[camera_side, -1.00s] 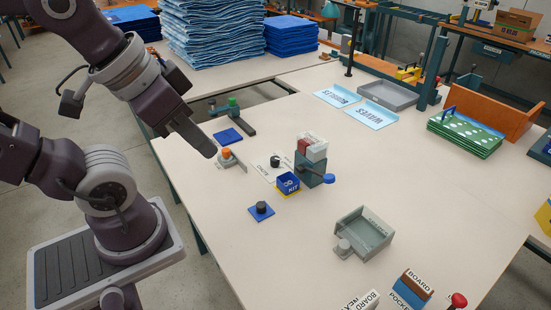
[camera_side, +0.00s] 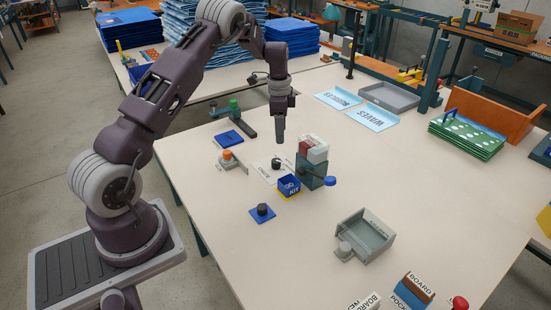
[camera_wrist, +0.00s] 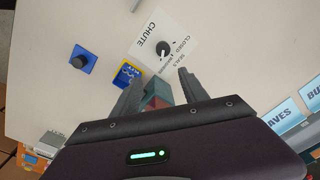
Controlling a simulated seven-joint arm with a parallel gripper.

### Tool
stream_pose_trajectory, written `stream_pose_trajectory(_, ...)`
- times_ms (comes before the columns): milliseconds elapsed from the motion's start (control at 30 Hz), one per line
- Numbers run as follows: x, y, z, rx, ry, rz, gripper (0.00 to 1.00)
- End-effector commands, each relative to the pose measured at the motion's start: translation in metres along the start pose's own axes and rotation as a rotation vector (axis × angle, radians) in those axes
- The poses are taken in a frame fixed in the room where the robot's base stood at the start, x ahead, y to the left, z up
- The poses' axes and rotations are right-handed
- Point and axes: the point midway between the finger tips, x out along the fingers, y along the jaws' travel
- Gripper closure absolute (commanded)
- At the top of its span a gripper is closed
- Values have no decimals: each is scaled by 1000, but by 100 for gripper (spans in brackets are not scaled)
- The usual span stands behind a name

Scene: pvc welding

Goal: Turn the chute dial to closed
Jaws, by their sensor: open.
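The chute dial is a black knob (camera_wrist: 163,48) with a light pointer mark on a white plate (camera_wrist: 146,32) lettered CHUTE and CLOSED, with smaller words beside it. I cannot tell exactly which word the pointer meets. In the side view the dial (camera_side: 277,162) sits on the table behind the small blue KIT box. My gripper (camera_side: 280,141) points down just above the dial, apart from it. In the wrist view its two fingers (camera_wrist: 161,77) are spread and empty, with the dial beyond their tips.
The blue KIT box (camera_side: 289,187) and a teal block dispenser (camera_side: 310,172) with a blue knob stand close by the dial. A black knob on a blue base (camera_side: 262,212) and an orange button (camera_side: 227,155) are nearby.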

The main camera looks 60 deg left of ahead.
Motion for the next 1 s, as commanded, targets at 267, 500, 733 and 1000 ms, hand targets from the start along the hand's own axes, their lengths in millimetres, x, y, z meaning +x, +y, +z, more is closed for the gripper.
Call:
stream_pose_trajectory(267, 72, -16, 21, 103, -37, 32, 48)
stream_pose_trajectory(500, 116, -14, 22, 101, -36, 32, 48)
stream_pose_trajectory(733, 128, -14, 22, 101, -35, 29, 48)
stream_pose_trajectory(1000, 127, -14, 22, 101, -35, 29, 74)
